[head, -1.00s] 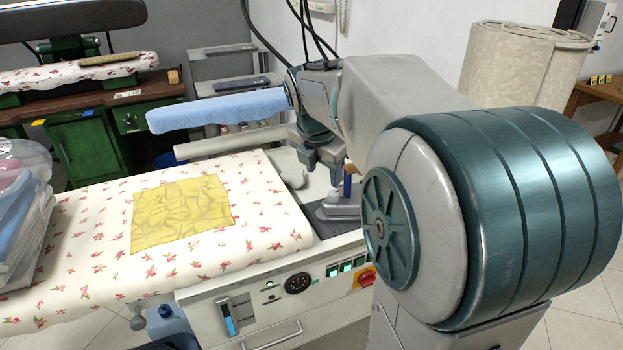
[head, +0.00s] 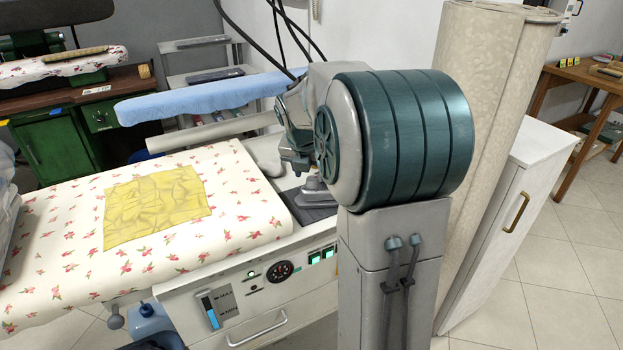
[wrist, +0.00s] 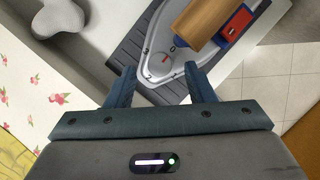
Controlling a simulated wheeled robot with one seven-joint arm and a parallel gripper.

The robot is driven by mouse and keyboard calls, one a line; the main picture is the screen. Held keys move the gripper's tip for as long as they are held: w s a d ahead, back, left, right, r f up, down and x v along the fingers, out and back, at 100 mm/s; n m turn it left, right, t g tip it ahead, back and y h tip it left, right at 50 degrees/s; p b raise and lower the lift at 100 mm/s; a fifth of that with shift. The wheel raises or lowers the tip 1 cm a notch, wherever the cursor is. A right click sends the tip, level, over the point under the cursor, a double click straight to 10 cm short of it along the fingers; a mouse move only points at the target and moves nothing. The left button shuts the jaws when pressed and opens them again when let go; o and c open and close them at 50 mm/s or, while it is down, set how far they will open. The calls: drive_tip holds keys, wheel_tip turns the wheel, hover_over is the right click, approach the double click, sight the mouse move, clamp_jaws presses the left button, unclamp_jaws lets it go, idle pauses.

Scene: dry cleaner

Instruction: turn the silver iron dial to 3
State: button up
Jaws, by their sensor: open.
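The silver iron (head: 316,196) rests on a dark ribbed pad (head: 318,216) at the right end of the ironing table, partly hidden behind my arm. In the wrist view the iron (wrist: 152,72) has a pointed silver body, a tan cylindrical handle (wrist: 205,18) and a blue and red block (wrist: 236,22) behind it. Small red and dark marks show on its body.
A padded board with floral cover (head: 240,215) and a yellow cloth (head: 155,207) fills the left. A blue sleeve board (head: 200,98) is behind. A white cabinet (head: 510,215) stands right.

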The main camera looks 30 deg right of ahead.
drive_tip(key=shift+x, duration=1.2)
drive_tip(key=c, duration=1)
drive_tip(key=shift+o, duration=0.2)
drive_tip(key=shift+m, duration=0.3)
